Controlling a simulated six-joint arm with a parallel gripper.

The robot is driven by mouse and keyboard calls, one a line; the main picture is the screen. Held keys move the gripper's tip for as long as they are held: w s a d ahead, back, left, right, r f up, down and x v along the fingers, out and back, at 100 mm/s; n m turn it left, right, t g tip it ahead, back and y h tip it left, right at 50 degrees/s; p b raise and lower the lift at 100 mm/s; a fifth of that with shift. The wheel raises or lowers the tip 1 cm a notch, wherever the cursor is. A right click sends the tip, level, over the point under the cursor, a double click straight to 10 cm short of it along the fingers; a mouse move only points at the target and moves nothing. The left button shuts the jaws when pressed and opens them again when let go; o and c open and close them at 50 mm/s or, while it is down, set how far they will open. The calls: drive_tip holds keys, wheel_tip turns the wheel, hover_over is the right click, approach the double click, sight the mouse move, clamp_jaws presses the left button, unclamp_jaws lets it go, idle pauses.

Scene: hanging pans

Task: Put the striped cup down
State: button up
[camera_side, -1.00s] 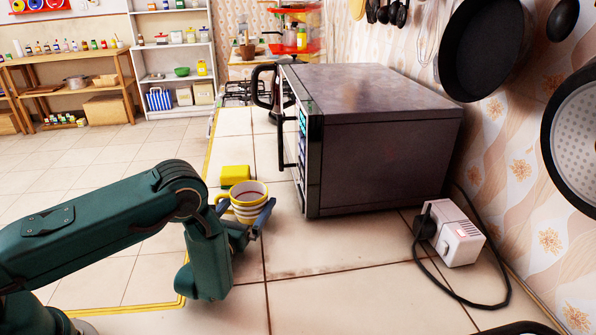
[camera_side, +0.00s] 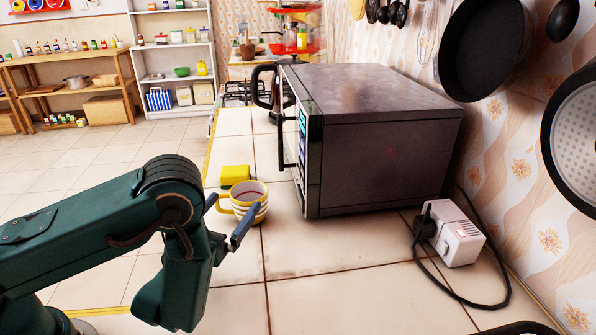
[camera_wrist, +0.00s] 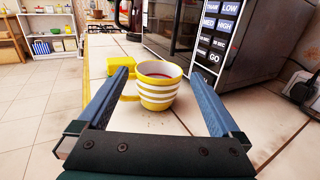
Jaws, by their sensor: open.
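The yellow and white striped cup (camera_side: 249,201) stands upright on the tiled counter in front of the microwave, its handle to the left. It also shows in the wrist view (camera_wrist: 157,91), with some red on its inside. My gripper (camera_side: 227,220) is open, its two blue fingers spread wide on either side of the cup's near side. In the wrist view the gripper (camera_wrist: 160,92) has clear space between its fingers and the cup body. The cup's handle is close to the left finger; I cannot tell if they touch.
A yellow block (camera_side: 235,174) sits just behind the cup. The dark microwave (camera_side: 385,135) stands to the right. A white box-shaped device (camera_side: 459,235) with a black cable lies at the wall. Free tile (camera_side: 340,290) lies at the front.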

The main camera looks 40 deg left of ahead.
wheel_tip(320, 180, up, 3)
drive_tip(key=shift+r, duration=0.25)
drive_tip(key=shift+c, duration=1)
drive_tip(key=shift+r, duration=0.1)
drive_tip(key=shift+r, duration=0.1)
